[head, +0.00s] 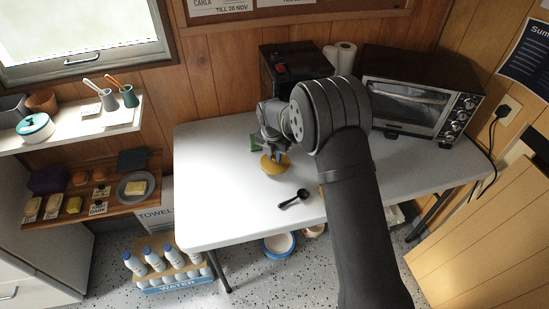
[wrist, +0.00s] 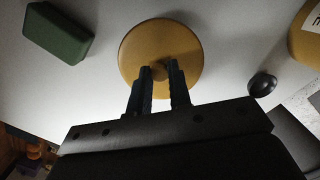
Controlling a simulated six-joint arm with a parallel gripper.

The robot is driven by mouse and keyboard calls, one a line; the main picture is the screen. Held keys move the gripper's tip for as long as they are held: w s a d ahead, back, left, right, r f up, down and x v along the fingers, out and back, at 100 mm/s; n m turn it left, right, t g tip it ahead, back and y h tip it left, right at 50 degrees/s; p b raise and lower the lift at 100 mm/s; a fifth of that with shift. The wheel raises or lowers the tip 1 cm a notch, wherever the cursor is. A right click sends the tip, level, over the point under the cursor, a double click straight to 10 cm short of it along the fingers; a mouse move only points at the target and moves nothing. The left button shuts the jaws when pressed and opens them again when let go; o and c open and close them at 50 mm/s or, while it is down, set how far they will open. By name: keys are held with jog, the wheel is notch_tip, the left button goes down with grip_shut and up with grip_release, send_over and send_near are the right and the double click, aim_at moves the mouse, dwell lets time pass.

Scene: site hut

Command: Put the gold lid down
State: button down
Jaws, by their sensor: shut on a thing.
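The gold lid (head: 274,167) is a round yellow disc over the white table, under my gripper (head: 269,152). In the wrist view the lid (wrist: 150,40) lies flat-side toward the camera, and the fingertips of my gripper (wrist: 161,72) are shut on the small knob at its middle. I cannot tell whether the lid touches the table or hangs just above it.
A green block (wrist: 57,34) lies beside the lid. A black scoop (head: 294,199) lies on the white table (head: 215,205) nearer the front. A yellow container (wrist: 308,36) is partly in the wrist view. A toaster oven (head: 420,97) stands at the back right. The table's left part is clear.

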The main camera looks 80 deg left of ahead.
aim_at(274, 157)
jog(key=shift+f, duration=0.8)
jog(key=c, duration=1.3)
grip_release()
jog(key=shift+f, duration=0.15)
jog(key=r, duration=0.6)
jog(key=shift+s+d, duration=0.2)
jog(key=shift+f, duration=0.1)
jog(key=shift+f, duration=0.15)
